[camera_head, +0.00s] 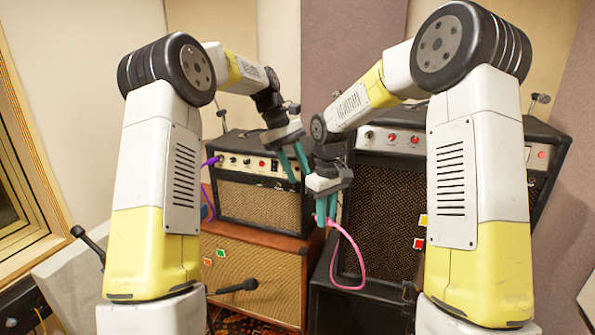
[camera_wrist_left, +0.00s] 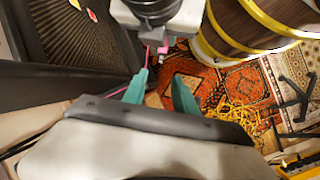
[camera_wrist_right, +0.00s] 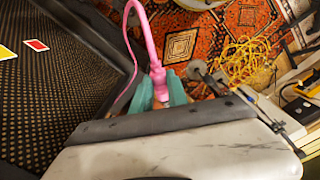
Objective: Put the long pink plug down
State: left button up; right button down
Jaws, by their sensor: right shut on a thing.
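The long pink plug (camera_wrist_right: 161,90) is between the teal fingers of my right gripper (camera_wrist_right: 161,88), which is shut on it. Its pink cable (camera_wrist_right: 140,27) arches away from it in the right wrist view. In the head view my right gripper (camera_head: 326,212) is in front of the right amp (camera_head: 390,210), and the cable (camera_head: 357,262) loops down from it. The plug itself is mostly hidden there. My left gripper (camera_head: 295,165) is higher and to the left; its fingers stand apart and empty in the left wrist view (camera_wrist_left: 160,88).
A smaller amp (camera_head: 258,197) stands on a wooden speaker cabinet (camera_head: 250,262) at the left, with a purple plug (camera_head: 211,161) at its panel. A microphone (camera_head: 238,287) is low in front. A patterned rug (camera_wrist_right: 245,18) with a yellow cable pile (camera_wrist_right: 247,60) covers the floor.

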pick_arm(q)
jog(key=x, duration=1.2)
jog(key=shift+w, duration=0.15)
jog(key=shift+f, duration=0.15)
jog(key=shift+c, duration=0.4)
grip_shut()
pick_arm(e)
jog(key=c, duration=1.2)
grip_release()
jog(key=shift+r, duration=0.1)
